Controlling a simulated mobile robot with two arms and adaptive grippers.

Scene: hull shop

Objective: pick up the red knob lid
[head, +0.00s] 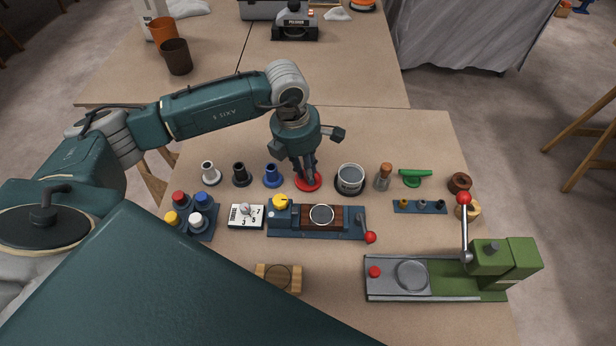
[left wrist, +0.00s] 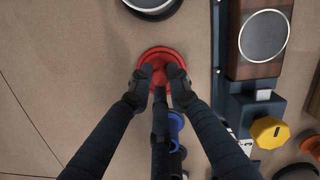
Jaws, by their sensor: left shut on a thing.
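The red knob lid (head: 313,187) is a round red disc at the table's middle, left of a grey round pot (head: 350,179). My left gripper (head: 304,174) comes down on it from above, with its fingers shut on the lid's knob. In the left wrist view the red lid (left wrist: 160,51) shows beyond the fingertips of my left gripper (left wrist: 160,80), which close in from both sides and partly hide the knob. The lid appears at tabletop level; I cannot tell whether it touches the table. My right gripper is not in view.
A blue and wood fixture (head: 337,220) with a yellow knob (head: 281,201) stands just in front. Blue (head: 272,178) and black (head: 241,177) flanged pieces stand to the left. A cork-topped bottle (head: 384,178) stands right of the pot. Bare tabletop lies behind the lid.

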